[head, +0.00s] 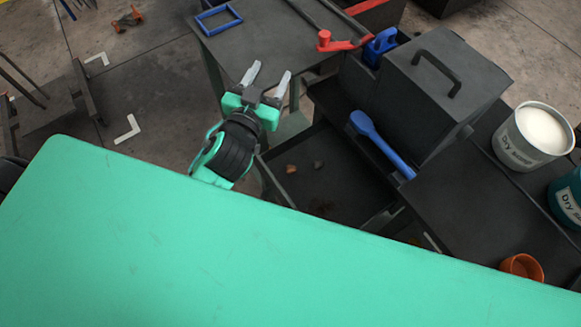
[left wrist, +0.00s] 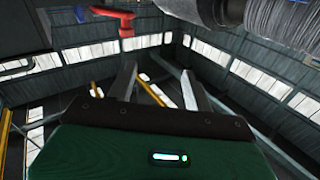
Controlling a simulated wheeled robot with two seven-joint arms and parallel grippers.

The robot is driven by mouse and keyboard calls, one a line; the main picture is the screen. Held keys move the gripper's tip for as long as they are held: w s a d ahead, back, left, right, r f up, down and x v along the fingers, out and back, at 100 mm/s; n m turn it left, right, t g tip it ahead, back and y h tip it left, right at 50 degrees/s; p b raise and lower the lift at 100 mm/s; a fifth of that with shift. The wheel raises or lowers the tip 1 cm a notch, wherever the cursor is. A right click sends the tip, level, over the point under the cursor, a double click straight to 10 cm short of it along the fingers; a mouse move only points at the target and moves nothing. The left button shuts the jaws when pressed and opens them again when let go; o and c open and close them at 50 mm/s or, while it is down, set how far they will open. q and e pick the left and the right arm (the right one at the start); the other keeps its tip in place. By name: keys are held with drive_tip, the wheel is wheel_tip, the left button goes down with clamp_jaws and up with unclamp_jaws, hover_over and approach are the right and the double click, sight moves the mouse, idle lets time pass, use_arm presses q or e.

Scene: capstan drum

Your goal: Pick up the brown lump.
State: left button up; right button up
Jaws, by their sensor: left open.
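A small brown lump (head: 291,169) lies in the dark tray (head: 335,190) in the head view, near the tray's left side. A small grey lump (head: 318,164) lies just right of it. My left gripper (head: 268,76) is open and empty, up and left of the lump in the picture and apart from it. Its two light fingers point toward the top of the picture. The left wrist view also shows the left gripper (left wrist: 158,80) with fingers apart and nothing between them; the brown lump is not visible there. My right gripper is not in view.
A dark box with a handle (head: 440,85) stands right of the tray, with a blue scoop (head: 382,143) beside it. A red handle (head: 340,43) is above. A white-filled bucket (head: 535,135) and an orange cup (head: 522,267) stand at right. A blue frame (head: 219,20) lies on a table.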

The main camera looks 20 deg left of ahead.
use_arm(q)
drive_tip(key=d+r+m+t+h, duration=0.2)
drive_tip(key=d+r+m+h, duration=0.3)
drive_tip(key=d+r+h, duration=0.15)
drive_tip(key=s+d+m+g+h, duration=0.4)
drive_tip(key=d+m+g+h, duration=0.25)
drive_tip(key=m+g, duration=0.25)
drive_tip(key=s+d+m+g+h, duration=0.4)
drive_tip(key=d+m+g+h, duration=0.25)
drive_tip(key=m+g, duration=0.2)
drive_tip(key=g+y, duration=0.4)
drive_tip(key=y, duration=1.5)
approach(290, 167)
wheel_tip(290, 167, down, 3)
drive_tip(key=shift+s+d+f+n+p, duration=0.15)
drive_tip(key=shift+n+p, duration=0.3)
drive_tip(key=shift+p, duration=0.35)
drive_tip(key=f+p, duration=0.1)
drive_tip(key=f, duration=0.1)
drive_tip(key=d+f+p, duration=0.1)
drive_tip(key=f, duration=0.1)
drive_tip(key=shift+s, duration=0.1)
drive_tip(key=shift+f, duration=0.55)
drive_tip(key=c, duration=1)
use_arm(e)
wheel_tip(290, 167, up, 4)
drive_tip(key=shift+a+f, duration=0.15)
